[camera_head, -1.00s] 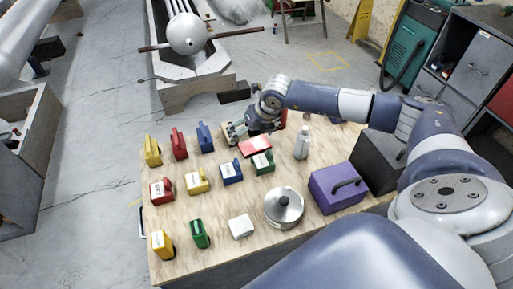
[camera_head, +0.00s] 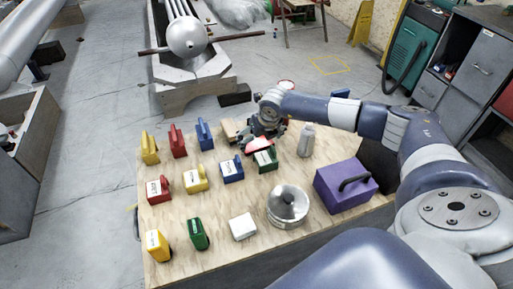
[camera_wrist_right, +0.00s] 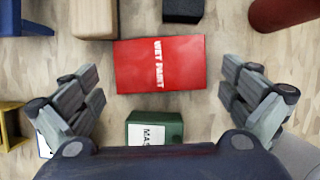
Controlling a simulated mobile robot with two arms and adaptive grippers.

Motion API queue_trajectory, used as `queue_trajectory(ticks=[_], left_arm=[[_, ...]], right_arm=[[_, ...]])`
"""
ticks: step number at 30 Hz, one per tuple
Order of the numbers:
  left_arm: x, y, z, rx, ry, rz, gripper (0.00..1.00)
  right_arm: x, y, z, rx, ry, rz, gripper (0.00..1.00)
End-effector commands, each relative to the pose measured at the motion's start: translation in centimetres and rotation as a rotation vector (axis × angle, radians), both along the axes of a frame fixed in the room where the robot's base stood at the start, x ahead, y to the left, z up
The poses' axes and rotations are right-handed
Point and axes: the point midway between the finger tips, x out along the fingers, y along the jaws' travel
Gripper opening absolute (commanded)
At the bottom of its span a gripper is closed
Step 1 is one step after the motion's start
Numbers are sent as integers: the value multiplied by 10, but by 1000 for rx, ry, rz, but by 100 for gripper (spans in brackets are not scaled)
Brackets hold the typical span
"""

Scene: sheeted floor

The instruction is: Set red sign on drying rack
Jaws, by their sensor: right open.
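The red sign (camera_wrist_right: 185,65), a flat plate marked "WET PAINT", lies on the wooden table in the right wrist view. In the head view the sign (camera_head: 258,145) is partly covered by my right gripper (camera_head: 265,138). In the right wrist view my right gripper (camera_wrist_right: 160,98) is open, its fingers spread to either side of the sign and apart from it. It holds nothing. I cannot make out a drying rack for certain in either view. My left gripper is not in view.
A green block (camera_wrist_right: 155,128) sits close to the sign's near edge. A tan block (camera_wrist_right: 93,18), a black block (camera_wrist_right: 183,10) and a dark red cylinder (camera_wrist_right: 283,12) lie beyond.

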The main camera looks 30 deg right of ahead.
Motion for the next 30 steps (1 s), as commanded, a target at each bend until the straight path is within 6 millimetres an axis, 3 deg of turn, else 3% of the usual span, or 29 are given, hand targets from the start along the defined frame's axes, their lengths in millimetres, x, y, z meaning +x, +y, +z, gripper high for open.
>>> queue_trajectory(ticks=[1,4,14,15,19,30], left_arm=[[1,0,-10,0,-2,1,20],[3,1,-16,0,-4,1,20],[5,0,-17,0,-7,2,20],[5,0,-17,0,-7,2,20],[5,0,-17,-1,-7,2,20],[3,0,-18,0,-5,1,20]], right_arm=[[3,0,-11,0,-1,-1,100],[6,-1,-17,1,-2,-1,100],[8,-1,-20,1,0,-1,100],[8,-1,-20,1,0,-1,98],[8,-1,-20,1,0,-1,71],[8,-1,-17,2,-1,0,67]])
